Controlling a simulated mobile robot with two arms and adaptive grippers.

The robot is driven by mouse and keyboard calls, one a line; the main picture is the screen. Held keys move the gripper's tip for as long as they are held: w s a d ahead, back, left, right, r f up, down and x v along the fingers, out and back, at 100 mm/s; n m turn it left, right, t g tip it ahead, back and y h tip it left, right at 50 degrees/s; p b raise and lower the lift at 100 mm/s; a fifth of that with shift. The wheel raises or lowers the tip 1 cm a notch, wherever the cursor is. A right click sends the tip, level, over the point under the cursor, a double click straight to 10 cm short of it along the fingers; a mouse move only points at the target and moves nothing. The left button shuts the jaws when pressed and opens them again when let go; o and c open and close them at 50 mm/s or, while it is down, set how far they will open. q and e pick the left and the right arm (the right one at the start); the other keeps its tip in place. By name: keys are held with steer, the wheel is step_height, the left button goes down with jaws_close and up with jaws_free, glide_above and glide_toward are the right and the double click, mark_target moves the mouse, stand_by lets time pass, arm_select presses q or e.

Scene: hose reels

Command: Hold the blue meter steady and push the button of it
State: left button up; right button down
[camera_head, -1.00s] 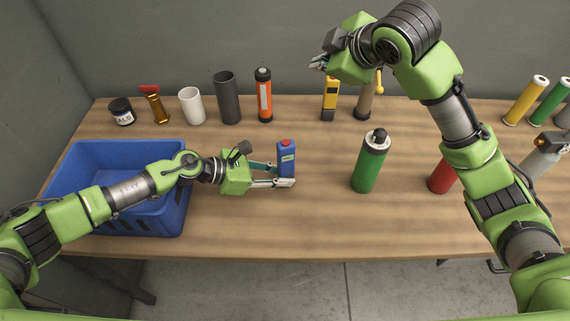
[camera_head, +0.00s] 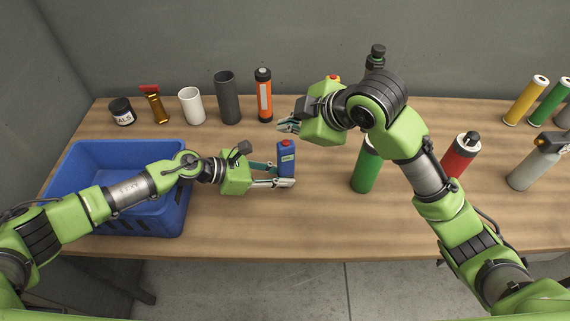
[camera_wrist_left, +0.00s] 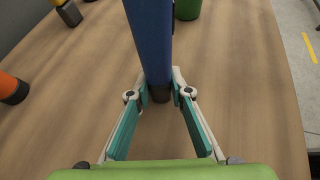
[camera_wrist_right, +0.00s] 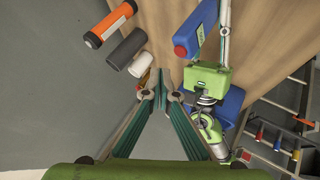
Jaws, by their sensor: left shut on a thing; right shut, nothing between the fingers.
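The blue meter (camera_head: 286,160) stands upright on the table with a red button (camera_head: 286,142) on top. My left gripper (camera_head: 284,181) is shut on its lower part from the left. In the left wrist view the blue meter (camera_wrist_left: 151,40) is between the fingertips (camera_wrist_left: 160,92). My right gripper (camera_head: 284,127) is shut and empty, above and a little behind the meter's top in the head view. In the right wrist view the meter (camera_wrist_right: 188,32) and its red button (camera_wrist_right: 180,51) show beyond the fingertips (camera_wrist_right: 161,92).
A blue crate (camera_head: 75,160) stands at the left. A green cylinder (camera_head: 364,172) and a red one (camera_head: 461,153) stand to the right, partly behind my right arm. An orange flashlight (camera_head: 264,95), a dark cylinder (camera_head: 228,98) and a white cup (camera_head: 191,106) line the back. The front middle is clear.

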mark_target(288, 144)
steer(key=shift+f, duration=1.05)
steer(key=shift+f, duration=0.1)
stand_by(0.6)
steer(key=shift+f, duration=0.35)
steer(key=shift+f, duration=0.15)
stand_by(0.3)
steer(key=shift+r, duration=0.6)
steer(key=shift+r, duration=0.15)
steer(key=shift+r, duration=2.9)
